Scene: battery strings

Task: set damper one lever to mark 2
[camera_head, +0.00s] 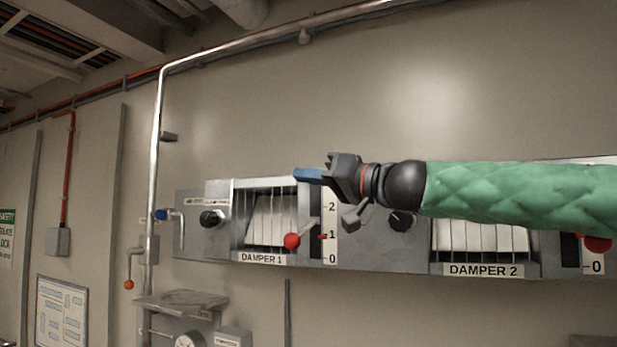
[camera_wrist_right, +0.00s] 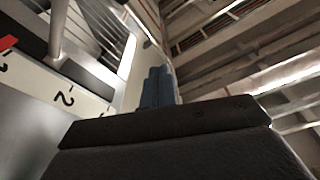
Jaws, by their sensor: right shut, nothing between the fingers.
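The damper one unit (camera_head: 262,258) is on the wall panel, labelled DAMPER 1, with slats behind a frame. Its lever has a red ball knob (camera_head: 291,240) low beside the white scale (camera_head: 331,222). A red pointer shows close to mark 1. The scale also shows in the right wrist view (camera_wrist_right: 84,102), with mark 2 readable and a red piece at the left edge. My right gripper (camera_head: 307,175), with blue fingers, is shut and empty. In the head view it appears above the knob, over the scale's upper part. In the wrist view its fingers (camera_wrist_right: 158,88) touch nothing visible. My left gripper is out of view.
Damper two (camera_head: 483,270) is at the right, with its own red knob (camera_head: 597,244), partly behind my right arm. A black dial (camera_head: 211,218) sits left of damper one. A pipe (camera_head: 155,170) runs up the wall. A small shelf (camera_head: 182,301) juts out below.

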